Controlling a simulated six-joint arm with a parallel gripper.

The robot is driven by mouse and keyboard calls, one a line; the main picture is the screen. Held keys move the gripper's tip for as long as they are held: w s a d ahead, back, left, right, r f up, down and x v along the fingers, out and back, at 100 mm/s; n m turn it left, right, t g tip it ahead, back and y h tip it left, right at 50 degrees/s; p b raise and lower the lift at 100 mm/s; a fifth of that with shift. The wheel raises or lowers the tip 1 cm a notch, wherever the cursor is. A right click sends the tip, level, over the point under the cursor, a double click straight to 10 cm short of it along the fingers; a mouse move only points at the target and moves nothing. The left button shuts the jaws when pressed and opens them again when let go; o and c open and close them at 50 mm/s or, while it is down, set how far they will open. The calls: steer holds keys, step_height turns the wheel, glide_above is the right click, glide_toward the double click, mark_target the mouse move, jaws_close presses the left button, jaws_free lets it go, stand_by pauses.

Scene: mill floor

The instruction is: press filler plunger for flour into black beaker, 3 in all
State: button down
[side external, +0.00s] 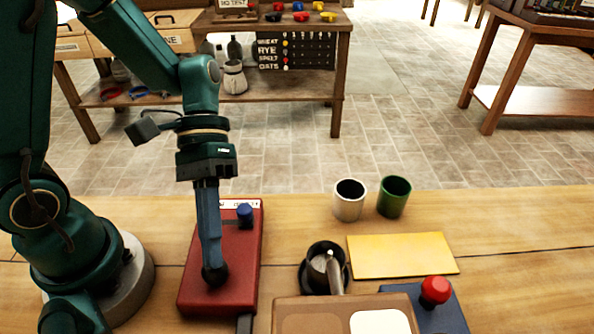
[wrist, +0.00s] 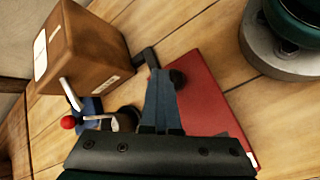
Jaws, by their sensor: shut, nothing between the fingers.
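My gripper (side external: 211,262) is shut and empty, pointing straight down over the near end of a red plunger base (side external: 241,255). Its fingertips are at a round black knob (side external: 214,277), touching or just above it; I cannot tell which. The knob also shows beside the fingertips in the wrist view (wrist: 178,78). A blue knob (side external: 245,211) stands at the base's far end. The black beaker (side external: 313,281) stands upright right of the base, under a grey metal spout (side external: 334,275) from the brown filler box (side external: 290,316). Its contents are unclear. Which knob is for flour is not readable.
A white cup (side external: 349,203) and a green cup (side external: 393,200) stand behind the beaker. A yellow board (side external: 402,255) lies to its right. A red ball knob (side external: 435,290) sits on a blue base (side external: 445,318) beside the filler box. The bench's right side is clear.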

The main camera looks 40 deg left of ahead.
steer(key=shift+r, duration=1.35)
step_height(320, 180, up, 5)
stand_by(0.3)
stand_by(0.5)
steer(key=w+a+m+t+y, duration=0.1)
steer(key=w+a+t+y, duration=0.1)
steer(key=a+t+y, duration=0.5)
steer(key=a+t, duration=0.1)
steer(key=t, duration=0.3)
steer(key=shift+w+a+r, duration=0.15)
steer(key=shift+w+a, duration=0.05)
steer(key=shift+a, duration=0.15)
